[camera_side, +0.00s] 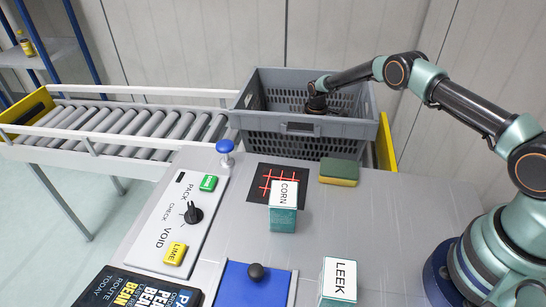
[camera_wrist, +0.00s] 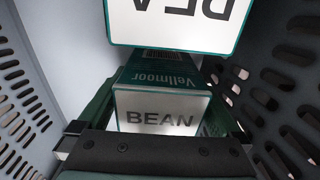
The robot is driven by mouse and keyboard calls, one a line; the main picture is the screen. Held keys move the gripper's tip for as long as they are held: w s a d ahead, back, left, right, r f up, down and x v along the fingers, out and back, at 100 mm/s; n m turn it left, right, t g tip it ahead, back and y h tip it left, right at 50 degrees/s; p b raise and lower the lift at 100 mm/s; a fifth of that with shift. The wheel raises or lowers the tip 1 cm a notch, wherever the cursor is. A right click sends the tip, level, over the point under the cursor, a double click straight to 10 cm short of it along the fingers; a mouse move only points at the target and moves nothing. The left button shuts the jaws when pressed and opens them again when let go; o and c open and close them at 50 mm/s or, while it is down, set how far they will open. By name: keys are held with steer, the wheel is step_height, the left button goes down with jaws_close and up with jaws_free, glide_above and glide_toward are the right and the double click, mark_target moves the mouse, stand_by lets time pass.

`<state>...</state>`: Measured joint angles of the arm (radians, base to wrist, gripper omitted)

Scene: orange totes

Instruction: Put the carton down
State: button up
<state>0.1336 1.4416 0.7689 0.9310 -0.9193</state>
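My gripper (camera_side: 317,104) reaches down into the grey crate (camera_side: 306,128). In the wrist view, a teal carton with a white face marked BEAN (camera_wrist: 163,112) and Vellmoor lettering sits between its two fingers (camera_wrist: 160,118). The fingers look closed against the carton's sides. The crate's front wall hides this carton in the side view, and I cannot tell whether it touches the crate floor. A second white-faced carton (camera_wrist: 180,22) stands close beyond it in the wrist view; its lettering is upside down and partly cut off.
The crate's slotted walls (camera_wrist: 295,90) are close on both sides. On the worktop stand a CORN carton (camera_side: 283,205), a LEEK carton (camera_side: 338,282), a sponge (camera_side: 339,172), a blue knob post (camera_side: 226,152) and a switch panel (camera_side: 180,222). A roller conveyor (camera_side: 130,125) runs left of the crate.

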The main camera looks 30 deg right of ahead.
step_height(320, 180, up, 12)
steer(key=shift+r, duration=0.2)
steer(key=s+a+r+m+t, duration=0.15)
steer(key=s+r, duration=0.25)
steer(key=r, duration=0.5)
steer(key=s+a+r+m+t, duration=0.1)
steer(key=s+a+r+m, duration=0.15)
steer(key=r, duration=0.65)
steer(key=s+a+r+m+t, duration=0.1)
steer(key=s+r+m, duration=0.1)
steer(key=s, duration=0.8)
steer(key=s+a+r+m+t, duration=0.2)
steer(key=s+m, duration=0.1)
steer(key=s, duration=0.7)
steer(key=shift+a+r, duration=0.2)
steer(key=shift+r, duration=0.15)
steer(key=shift+c, duration=0.3)
